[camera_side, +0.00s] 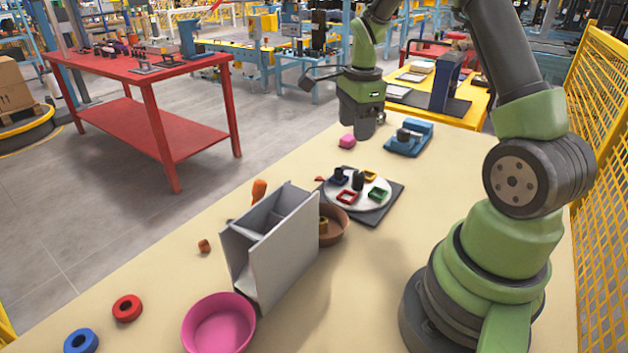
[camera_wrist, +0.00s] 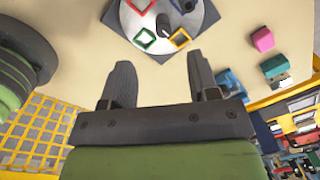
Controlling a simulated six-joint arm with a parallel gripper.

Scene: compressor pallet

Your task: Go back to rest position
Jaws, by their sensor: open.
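My gripper (camera_side: 365,128) hangs pointing down above the far part of the tan table, clear of the objects. In the wrist view its two fingers (camera_wrist: 162,82) stand wide apart with nothing between them. Below it and nearer the side camera is the round white plate (camera_side: 372,203) on a dark square base. The plate carries red, green, yellow and blue square frames and a dark upright piece in the middle. The plate also shows at the top of the wrist view (camera_wrist: 150,22), beyond the fingertips.
A pink block (camera_side: 347,141) and a blue device (camera_side: 409,139) lie near the gripper. A grey divided box (camera_side: 285,250), a brown bowl (camera_side: 335,226) and a pink bowl (camera_side: 219,325) stand nearer. Red (camera_side: 127,307) and blue rings (camera_side: 81,341) lie front left. Yellow fencing (camera_side: 600,150) borders the right.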

